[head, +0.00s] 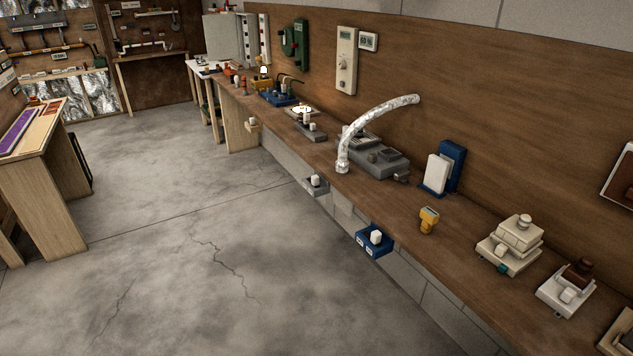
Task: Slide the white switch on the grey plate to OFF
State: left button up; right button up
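Two grey pieces carry a small white part. One grey plate (322,189) is fixed at the bench's front edge, with a white switch (315,181) standing on it. A second grey plate (316,134) lies farther back on the bench top, with a white upright piece (306,119) on it. I cannot tell from here which one is meant. Any lettering such as OFF is too small to read, so the switch position cannot be told. Neither of my grippers is in view.
A long wooden bench (390,205) runs along the right wall. A blue box with a white knob (375,238) juts from its front edge. A silver hose (375,115) arches over a grey device (385,160). The concrete floor (190,210) left of the bench is clear.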

aim_at(315, 180)
jog(key=i+j+z, duration=0.15)
jog(key=z, duration=0.2)
jog(key=i+j+z, duration=0.2)
jog(key=z, duration=0.15)
jog(key=i+j+z, duration=0.35)
jog(key=k+l, duration=0.1)
